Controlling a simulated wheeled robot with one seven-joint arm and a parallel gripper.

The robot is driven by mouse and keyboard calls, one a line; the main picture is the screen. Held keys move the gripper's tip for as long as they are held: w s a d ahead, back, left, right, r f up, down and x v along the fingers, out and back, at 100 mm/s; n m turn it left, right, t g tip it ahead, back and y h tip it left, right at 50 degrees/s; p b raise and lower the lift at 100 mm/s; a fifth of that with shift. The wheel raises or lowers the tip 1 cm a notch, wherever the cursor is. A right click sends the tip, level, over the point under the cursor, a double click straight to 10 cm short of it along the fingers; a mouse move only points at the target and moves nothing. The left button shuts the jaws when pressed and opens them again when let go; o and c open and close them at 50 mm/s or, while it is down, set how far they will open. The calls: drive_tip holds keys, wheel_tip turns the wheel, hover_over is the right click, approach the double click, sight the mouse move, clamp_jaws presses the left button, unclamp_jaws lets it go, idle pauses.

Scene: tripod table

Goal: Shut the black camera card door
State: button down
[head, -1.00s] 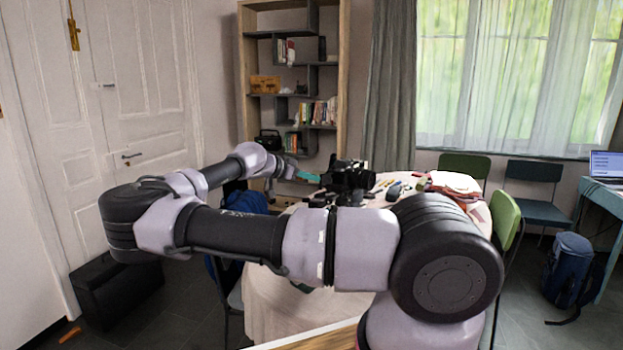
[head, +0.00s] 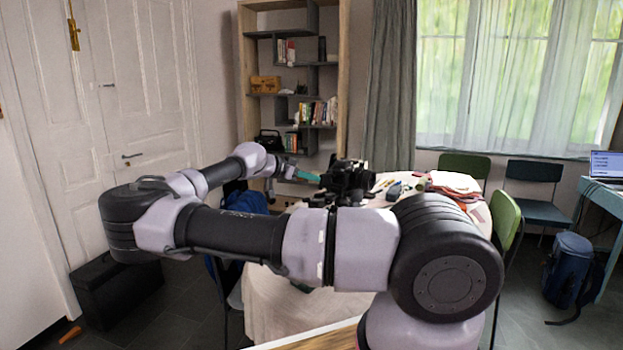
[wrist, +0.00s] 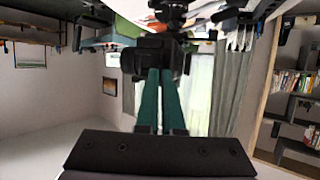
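The black camera (head: 350,178) stands on its mount at the near left part of the round table (head: 262,305). My gripper (head: 317,179) has teal fingers and points at the camera's left side from the left. In the wrist view, the camera (wrist: 148,58) is a dark shape just beyond the fingertips of my gripper (wrist: 160,74). The two fingers lie side by side with almost no gap, and nothing shows between them. I cannot tell whether the tips touch the camera. The card door cannot be made out against the black body.
Small items and folded cloth (head: 455,184) lie on the table right of the camera. Chairs, including a green one (head: 505,218), stand around it. A bookshelf (head: 292,90) stands behind. A black case (head: 115,285) is on the floor at left.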

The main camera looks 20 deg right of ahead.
sight(326, 180)
drive_tip(key=shift+s, duration=0.1)
drive_tip(key=shift+s+d+n+t+y, duration=0.35)
drive_tip(key=shift+s+d+n+t, duration=0.25)
drive_tip(key=shift+s+n+t, duration=0.3)
drive_tip(key=shift+s+d+n+t+y, duration=0.35)
drive_tip(key=shift+s+d+n+t, duration=0.3)
drive_tip(key=shift+s+t, duration=0.3)
drive_tip(key=shift+s+d+n+t+y, duration=0.4)
drive_tip(key=shift+n+t, duration=0.35)
drive_tip(key=c, duration=1.6)
unclamp_jaws()
drive_tip(key=shift+s+d, duration=0.3)
drive_tip(key=shift+d, duration=0.3)
drive_tip(key=shift+s+d, duration=0.3)
drive_tip(key=shift+d, duration=0.3)
drive_tip(key=c, duration=1)
unclamp_jaws()
drive_tip(key=shift+a, duration=0.1)
drive_tip(key=shift+c, duration=0.2)
drive_tip(key=v, duration=1)
drive_tip(key=shift+a+r, duration=0.2)
drive_tip(key=shift+a, duration=0.1)
